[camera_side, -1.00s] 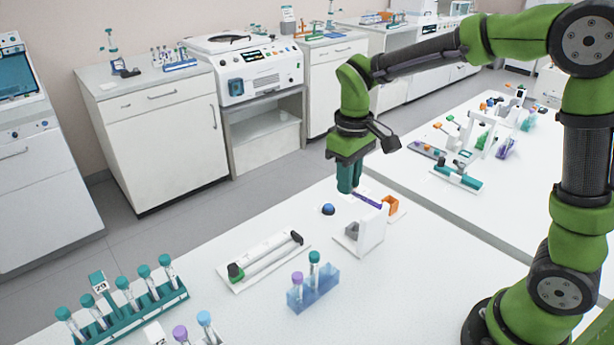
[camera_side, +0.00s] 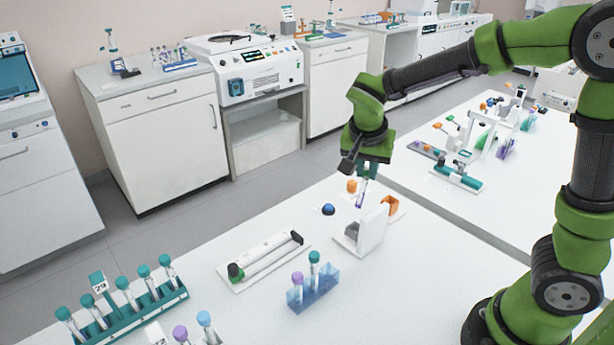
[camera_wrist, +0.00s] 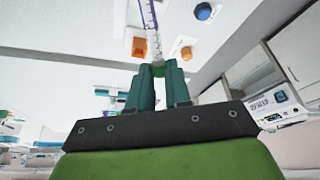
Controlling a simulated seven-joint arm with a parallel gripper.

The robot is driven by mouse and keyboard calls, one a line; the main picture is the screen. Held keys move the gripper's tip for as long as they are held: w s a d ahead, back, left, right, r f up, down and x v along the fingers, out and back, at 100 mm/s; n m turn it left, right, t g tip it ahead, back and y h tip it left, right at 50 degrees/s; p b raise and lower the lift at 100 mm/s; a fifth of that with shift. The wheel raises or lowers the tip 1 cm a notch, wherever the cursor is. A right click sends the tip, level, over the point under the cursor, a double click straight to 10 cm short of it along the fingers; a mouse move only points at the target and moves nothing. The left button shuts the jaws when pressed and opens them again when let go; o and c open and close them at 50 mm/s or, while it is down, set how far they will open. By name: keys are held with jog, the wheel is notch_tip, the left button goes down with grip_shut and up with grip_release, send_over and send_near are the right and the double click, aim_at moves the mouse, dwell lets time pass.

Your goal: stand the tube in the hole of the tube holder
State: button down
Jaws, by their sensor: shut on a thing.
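My gripper (camera_side: 370,168) points down and is shut on the tube (camera_side: 361,192), a thin clear tube with purple on it. The tube hangs close to upright above the table, behind the white stand. A white stand (camera_side: 373,231) with an orange part (camera_side: 391,205) stands just in front. I cannot tell which piece is the tube holder; no empty hole shows clearly.
A blue dome (camera_side: 328,209) and a small orange piece (camera_side: 352,186) are near the tube. In front are a white tray (camera_side: 237,283), a blue rack (camera_side: 325,287) with two tubes and a green rack (camera_side: 128,325) with several. Bare table lies between them.

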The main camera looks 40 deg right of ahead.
jog(key=m+h, duration=0.1)
jog(key=m+g, duration=0.1)
jog(key=m+h, duration=0.1)
jog(key=m, duration=0.1)
jog(key=shift+w+f+h, duration=0.3)
jog(key=shift+f, duration=0.1)
jog(key=d+f+m+g+h, duration=0.1)
jog(key=m, duration=0.1)
jog(key=m+g+h, duration=0.1)
jog(key=m, duration=0.1)
jog(key=shift+d+f+g, duration=0.4)
jog(key=d+r+m+g+h, duration=0.2)
jog(key=d+m+g+h, duration=0.2)
jog(key=d+g+h, duration=0.3)
jog(key=shift+w+d+f, duration=0.1)
jog(key=shift+w+f, duration=0.05)
jog(key=shift+f, duration=1.05)
jog(key=shift+w+f, duration=0.15)
jog(key=shift+f, duration=1)
jog(key=shift+f, duration=0.65)
jog(key=shift+f, duration=0.35)
